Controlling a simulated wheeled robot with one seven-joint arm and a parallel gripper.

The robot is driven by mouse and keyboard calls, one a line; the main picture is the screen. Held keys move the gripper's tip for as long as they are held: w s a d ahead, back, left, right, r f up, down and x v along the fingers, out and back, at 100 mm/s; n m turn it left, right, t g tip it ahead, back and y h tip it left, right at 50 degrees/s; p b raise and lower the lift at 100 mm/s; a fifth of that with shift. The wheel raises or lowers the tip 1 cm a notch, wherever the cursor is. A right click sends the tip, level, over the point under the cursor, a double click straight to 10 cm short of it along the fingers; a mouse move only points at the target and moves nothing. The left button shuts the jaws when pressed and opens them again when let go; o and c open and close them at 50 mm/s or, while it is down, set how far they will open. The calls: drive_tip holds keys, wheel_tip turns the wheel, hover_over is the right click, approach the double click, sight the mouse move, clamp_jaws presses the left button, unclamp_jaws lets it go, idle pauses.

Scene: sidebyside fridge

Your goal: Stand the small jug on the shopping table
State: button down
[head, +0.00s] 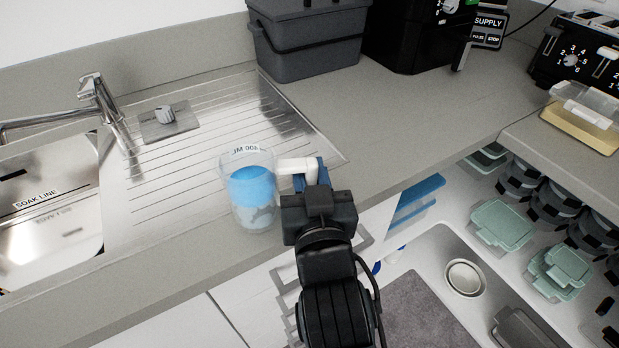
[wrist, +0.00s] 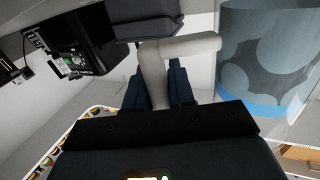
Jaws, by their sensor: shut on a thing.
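The small jug (head: 249,190) is clear with a blue band, a grey pattern low down and lettering near its rim. It appears upright in the head view, over the counter's front edge by the draining board. I cannot tell whether its base touches the counter. My gripper (head: 308,182) is shut on its white handle, to the right of the jug body. In the wrist view the handle (wrist: 176,47) runs between my fingers (wrist: 160,85), and the jug body (wrist: 268,50) fills the upper right. I cannot identify the shopping table in either view.
A steel sink with a draining board (head: 165,200) and tap (head: 103,105) lies left. A grey bin (head: 308,42) and black appliances (head: 415,35) stand at the back. The counter (head: 415,125) right of the draining board is clear.

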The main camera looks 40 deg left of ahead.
drive_tip(key=shift+f, duration=0.8)
drive_tip(key=shift+f, duration=0.25)
drive_tip(key=c, duration=1)
unclamp_jaws()
drive_tip(key=shift+o, duration=0.2)
drive_tip(key=shift+d, duration=0.1)
drive_tip(key=b+v, duration=0.1)
drive_tip(key=v, duration=0.6)
drive_tip(key=shift+d, duration=0.4)
drive_tip(key=shift+s+f, duration=0.15)
